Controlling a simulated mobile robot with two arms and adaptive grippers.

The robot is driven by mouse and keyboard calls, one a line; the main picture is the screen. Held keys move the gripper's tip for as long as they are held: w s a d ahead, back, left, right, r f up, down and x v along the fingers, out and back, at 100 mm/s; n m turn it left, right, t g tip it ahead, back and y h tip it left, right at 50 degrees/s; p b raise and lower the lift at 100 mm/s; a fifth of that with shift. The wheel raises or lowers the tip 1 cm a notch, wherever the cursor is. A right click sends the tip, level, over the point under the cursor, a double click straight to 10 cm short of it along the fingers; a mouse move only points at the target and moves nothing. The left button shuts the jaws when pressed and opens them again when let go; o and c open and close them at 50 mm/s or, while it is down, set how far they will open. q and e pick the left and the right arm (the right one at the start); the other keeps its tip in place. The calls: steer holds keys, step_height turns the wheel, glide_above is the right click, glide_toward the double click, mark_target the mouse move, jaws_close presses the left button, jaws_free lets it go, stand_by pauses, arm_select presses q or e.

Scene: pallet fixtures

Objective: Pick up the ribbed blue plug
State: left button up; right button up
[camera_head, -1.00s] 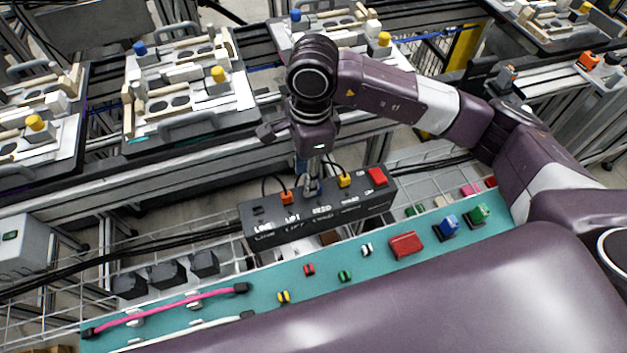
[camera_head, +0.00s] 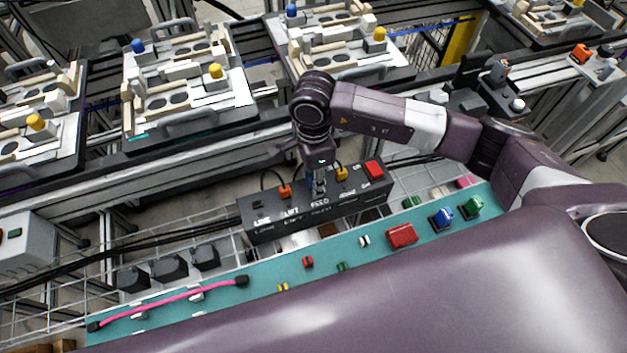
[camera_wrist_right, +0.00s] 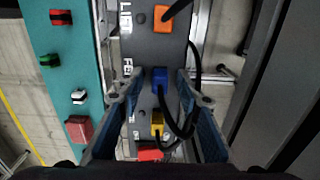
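The blue plug (camera_wrist_right: 160,78) sits in the dark control box (camera_head: 258,231) beside the FEED label, with a black cable running from it. Its ribbing is too small to make out. In the right wrist view, my right gripper (camera_wrist_right: 160,99) is open, with one finger on each side of the plug and a gap on both sides. In the head view, the right gripper (camera_head: 319,187) points down at the box top and mostly hides the plug. My left gripper is not in view.
An orange plug (camera_head: 285,191) and a yellow plug (camera_head: 341,174) with black cables flank the blue one. A red block (camera_head: 374,170) is at the box's right end. A teal strip (camera_head: 265,290) with small coloured parts runs in front; pallet fixtures (camera_head: 190,95) stand behind.

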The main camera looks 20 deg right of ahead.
jaws_close()
steer(key=shift+r, duration=0.1)
